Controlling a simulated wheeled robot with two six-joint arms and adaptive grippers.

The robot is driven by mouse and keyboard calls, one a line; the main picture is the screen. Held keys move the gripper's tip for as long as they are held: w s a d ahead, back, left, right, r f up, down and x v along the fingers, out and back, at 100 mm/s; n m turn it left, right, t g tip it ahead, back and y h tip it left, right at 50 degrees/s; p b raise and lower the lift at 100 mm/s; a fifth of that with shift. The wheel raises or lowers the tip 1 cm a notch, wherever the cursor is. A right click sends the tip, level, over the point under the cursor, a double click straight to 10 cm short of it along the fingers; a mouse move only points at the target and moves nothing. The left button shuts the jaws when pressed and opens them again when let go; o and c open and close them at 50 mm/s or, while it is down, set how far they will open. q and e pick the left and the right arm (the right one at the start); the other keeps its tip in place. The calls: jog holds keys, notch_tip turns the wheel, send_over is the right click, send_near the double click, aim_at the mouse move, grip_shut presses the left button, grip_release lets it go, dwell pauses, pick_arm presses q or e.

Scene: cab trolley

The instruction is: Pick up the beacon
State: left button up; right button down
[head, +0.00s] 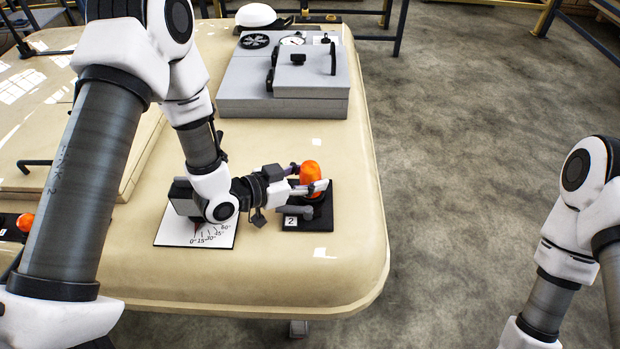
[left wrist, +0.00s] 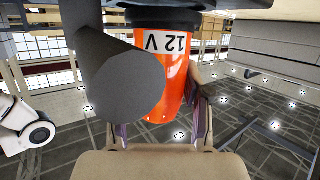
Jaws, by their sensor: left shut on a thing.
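The beacon is an orange dome (head: 311,174) standing upright over a black plate (head: 325,222) marked "2", near the right edge of the cream table. In the left wrist view the orange beacon (left wrist: 178,85) shows upside down, with a "12 V" label and a black collar. My left gripper (head: 309,188) reaches in from the left and is shut on the beacon, one finger on each side. I cannot tell whether the beacon touches its mount. A dark grey cylinder hides part of it in the left wrist view. My right gripper is not in view.
A white angle card (head: 195,234) lies under my left forearm. A grey box (head: 285,88) with black handles stands behind the beacon. Another orange dome (head: 25,222) is at the far left. Bare concrete floor (head: 480,120) lies right of the table.

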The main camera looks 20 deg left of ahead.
aim_at(302, 170)
pick_arm(q)
jog(key=shift+r, duration=0.4)
jog(key=shift+s+a+r+b, duration=0.2)
jog(key=shift+r+b, duration=0.2)
jog(key=shift+r, duration=0.15)
jog(key=shift+s+a+r+b, duration=0.1)
jog(key=shift+s+r+b, duration=0.05)
jog(key=shift+r+b, duration=0.3)
jog(key=v, duration=0.4)
jog(key=s+d+f+v, duration=0.1)
jog(key=v, duration=0.2)
jog(key=shift+s+a+r, duration=0.1)
jog(key=shift+s, duration=0.1)
jog(key=s+a+p, duration=0.3)
jog(key=s+p, duration=0.4)
jog(key=p, duration=0.2)
jog(key=shift+a+r, duration=0.25)
jog(key=shift+a, duration=0.05)
jog(key=shift+w, duration=0.1)
